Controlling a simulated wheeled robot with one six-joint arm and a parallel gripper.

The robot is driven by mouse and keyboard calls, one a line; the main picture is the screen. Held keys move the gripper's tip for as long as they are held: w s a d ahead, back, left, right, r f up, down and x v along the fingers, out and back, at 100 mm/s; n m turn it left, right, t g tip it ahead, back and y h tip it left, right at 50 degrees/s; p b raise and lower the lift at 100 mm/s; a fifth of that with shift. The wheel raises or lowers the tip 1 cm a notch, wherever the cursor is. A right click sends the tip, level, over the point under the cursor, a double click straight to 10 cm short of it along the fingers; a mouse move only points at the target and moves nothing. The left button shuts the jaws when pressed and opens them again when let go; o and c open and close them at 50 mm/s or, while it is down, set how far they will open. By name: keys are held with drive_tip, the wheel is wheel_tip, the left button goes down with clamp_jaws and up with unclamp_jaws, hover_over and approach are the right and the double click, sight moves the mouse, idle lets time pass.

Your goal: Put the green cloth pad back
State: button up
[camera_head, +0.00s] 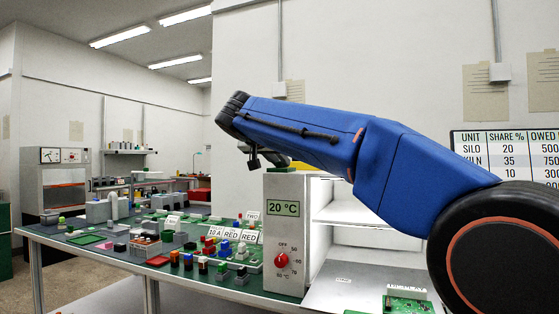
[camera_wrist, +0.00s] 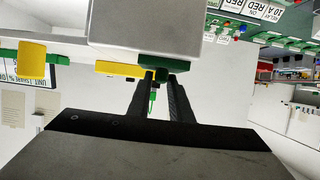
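My gripper (camera_wrist: 161,76) has its two dark fingers a small gap apart in the wrist view. A dark green block-like piece (camera_wrist: 186,67) sits right at the fingertips, against the edge of a grey box. I cannot tell whether the fingers touch it, or whether it is the cloth pad. In the head view my gripper (camera_head: 264,160) hangs beside the top of the grey heater box (camera_head: 283,235), mostly hidden by my blue arm. A flat green piece (camera_head: 87,240) lies at the left of the green bench and could also be a pad.
The heater box has a "20 °C" display and a red knob (camera_head: 281,260). The bench (camera_head: 215,288) is crowded with small coloured parts and label cards. An open white shelf stands right of the box. Yellow blocks (camera_wrist: 32,60) show in the wrist view.

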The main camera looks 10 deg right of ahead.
drive_tip(key=shift+o, duration=0.9)
drive_tip(key=shift+r, duration=0.1)
drive_tip(key=shift+r, duration=0.15)
drive_tip(key=v, duration=1.2)
drive_tip(key=shift+s+a, duration=0.1)
